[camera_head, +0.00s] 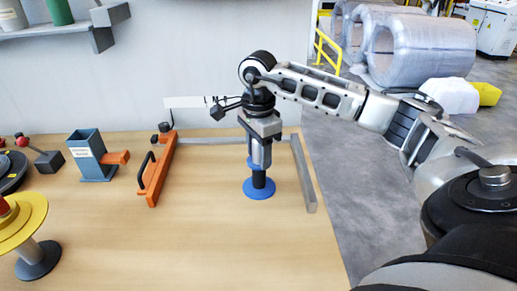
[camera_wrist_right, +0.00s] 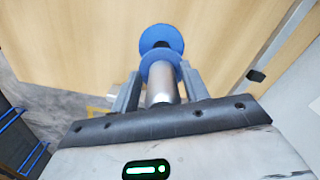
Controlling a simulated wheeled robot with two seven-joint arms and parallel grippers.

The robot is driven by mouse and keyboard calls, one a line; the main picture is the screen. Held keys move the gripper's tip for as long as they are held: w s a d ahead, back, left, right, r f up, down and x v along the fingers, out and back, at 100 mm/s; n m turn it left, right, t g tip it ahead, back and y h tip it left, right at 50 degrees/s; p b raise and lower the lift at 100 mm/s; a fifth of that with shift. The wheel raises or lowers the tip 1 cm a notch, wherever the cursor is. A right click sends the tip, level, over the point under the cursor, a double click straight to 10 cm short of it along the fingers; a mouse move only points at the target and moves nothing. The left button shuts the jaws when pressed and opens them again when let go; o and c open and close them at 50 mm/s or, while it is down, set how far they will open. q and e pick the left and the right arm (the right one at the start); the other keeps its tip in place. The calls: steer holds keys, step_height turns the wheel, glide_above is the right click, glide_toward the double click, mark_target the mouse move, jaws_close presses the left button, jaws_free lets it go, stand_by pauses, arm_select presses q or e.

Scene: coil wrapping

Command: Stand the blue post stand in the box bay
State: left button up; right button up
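The blue post stand (camera_head: 258,190) stands upright, with a blue round base, a dark lower post, a blue collar and a silver upper post. Its base appears to be at the tabletop. My right gripper (camera_head: 262,158) points down over it. In the right wrist view, the fingers of my right gripper (camera_wrist_right: 158,88) flank the silver post of the stand (camera_wrist_right: 161,70) closely and appear shut on it. The box bay seems to be the area framed by a grey right rail (camera_head: 304,174), a back rail and an orange bar (camera_head: 158,168); the stand is inside this frame. My left gripper is out of view.
A blue-grey holder (camera_head: 91,157) with an orange block stands left of the orange bar. A yellow disc on a dark-based stand (camera_head: 22,222) is at the lower left. The wooden tabletop (camera_head: 190,245) is clear in front. Its right edge lies just beyond the right rail.

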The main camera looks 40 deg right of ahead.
steer(key=o, duration=0.5)
steer(key=shift+r, duration=0.1)
step_height(320, 180, up, 12)
steer(key=shift+r+p, duration=0.1)
steer(key=shift+p, duration=0.2)
stand_by(0.4)
